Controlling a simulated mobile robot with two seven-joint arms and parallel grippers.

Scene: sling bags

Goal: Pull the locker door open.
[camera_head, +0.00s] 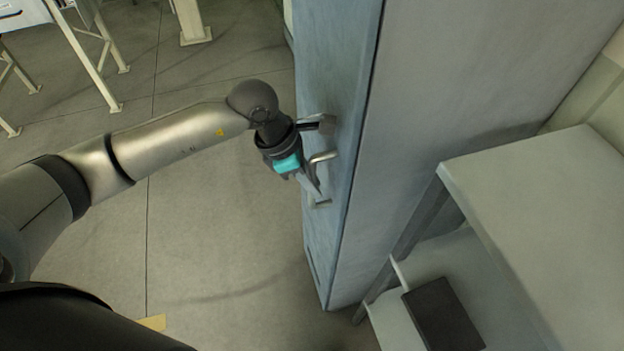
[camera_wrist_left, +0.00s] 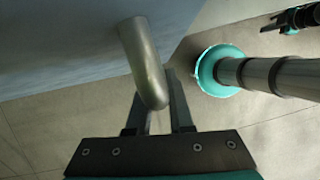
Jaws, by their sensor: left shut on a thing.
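The locker (camera_head: 420,130) is a tall grey cabinet with a blue-grey door (camera_head: 335,60) on its left face. The door looks closed against the cabinet side. A metal bar handle (camera_head: 322,156) stands out from the door. My left gripper (camera_head: 313,186) is at the handle, its fingers shut on it. In the left wrist view the curved handle (camera_wrist_left: 146,62) comes down from the blue door (camera_wrist_left: 60,40) and passes between the two fingers of the left gripper (camera_wrist_left: 155,105).
A grey shelf unit (camera_head: 540,190) with a dark box (camera_head: 442,314) stands to the right of the locker. A metal-legged table (camera_head: 80,50) is at the upper left. The floor left of the door is clear, apart from a small yellow mark (camera_head: 152,323).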

